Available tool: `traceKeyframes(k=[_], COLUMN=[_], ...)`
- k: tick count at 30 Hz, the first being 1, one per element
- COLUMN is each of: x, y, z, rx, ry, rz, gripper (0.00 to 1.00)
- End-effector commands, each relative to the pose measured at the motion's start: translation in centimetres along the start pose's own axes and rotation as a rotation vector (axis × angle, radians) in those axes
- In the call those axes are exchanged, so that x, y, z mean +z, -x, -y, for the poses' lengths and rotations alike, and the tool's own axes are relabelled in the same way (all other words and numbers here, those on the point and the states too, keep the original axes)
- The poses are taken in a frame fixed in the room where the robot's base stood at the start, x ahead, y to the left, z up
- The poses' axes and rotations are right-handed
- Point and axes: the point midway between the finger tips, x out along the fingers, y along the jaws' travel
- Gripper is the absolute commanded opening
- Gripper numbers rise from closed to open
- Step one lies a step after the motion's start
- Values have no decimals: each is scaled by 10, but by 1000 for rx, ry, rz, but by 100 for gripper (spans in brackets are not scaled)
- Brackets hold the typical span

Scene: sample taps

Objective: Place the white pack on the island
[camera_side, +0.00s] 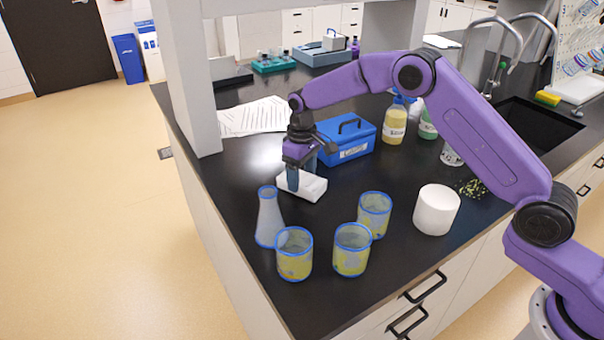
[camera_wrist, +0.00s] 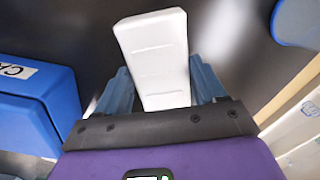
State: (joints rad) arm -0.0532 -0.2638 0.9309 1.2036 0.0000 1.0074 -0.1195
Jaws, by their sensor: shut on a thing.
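The white pack (camera_side: 314,187) is a small pale block at the black island top (camera_side: 345,290), in front of the blue case. My gripper (camera_side: 303,183) points down over it, with its blue fingers at the pack's sides. In the wrist view the white pack (camera_wrist: 155,55) reaches out between the two fingers of my gripper (camera_wrist: 160,88), which are shut on it. The fingertips are partly hidden by the pack. I cannot tell whether the pack touches the island top or is just above it.
A blue case (camera_side: 345,140) stands just behind the pack; it also shows in the wrist view (camera_wrist: 45,95). A conical flask (camera_side: 269,218) and several beakers (camera_side: 352,250) stand in front. A white cylinder (camera_side: 436,209) is at the right. Papers (camera_side: 255,117) lie behind.

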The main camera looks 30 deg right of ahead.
Motion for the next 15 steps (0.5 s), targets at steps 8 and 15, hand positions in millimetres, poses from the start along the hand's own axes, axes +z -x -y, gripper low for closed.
traceKeyframes(k=[8, 15], x=[0, 0], y=[-1, -4], z=[0, 0], rx=[0, 0], ry=[0, -1], rz=[-1, 0], gripper=[32, 95])
